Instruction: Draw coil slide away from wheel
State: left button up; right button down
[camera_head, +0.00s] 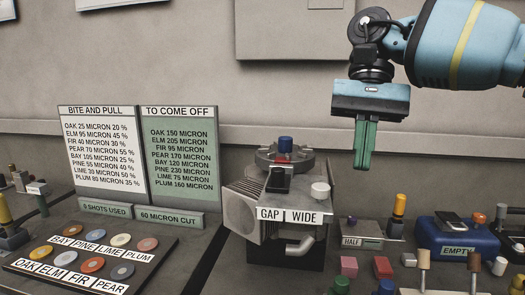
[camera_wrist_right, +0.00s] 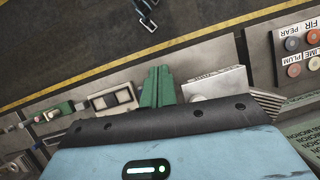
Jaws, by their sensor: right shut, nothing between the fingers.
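A grey machine (camera_head: 238,213) with a "GAP | WIDE" label (camera_head: 288,215) stands in the middle of the head view. A dark round wheel (camera_head: 262,155) lies on top of it, with a red and blue piece at its centre. A black upright block (camera_head: 279,180) stands in front of the wheel; I cannot tell if it is the coil slide, nor the gap between them. My right gripper (camera_head: 364,160) hangs above and right of the machine, shut and empty, fingers down. Its green fingers show in the right wrist view (camera_wrist_right: 158,85). My left gripper is not in view.
A white chart (camera_head: 101,181) and a green chart (camera_head: 179,201) stand left of the machine. A panel of coloured discs (camera_head: 150,262) lies front left. A "HALF" box (camera_head: 362,242), a blue "EMPTY" box (camera_head: 455,238) and several small pegs crowd the right. The air around my right gripper is clear.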

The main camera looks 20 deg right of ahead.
aim_at(281, 176)
jog(key=i, duration=0.85)
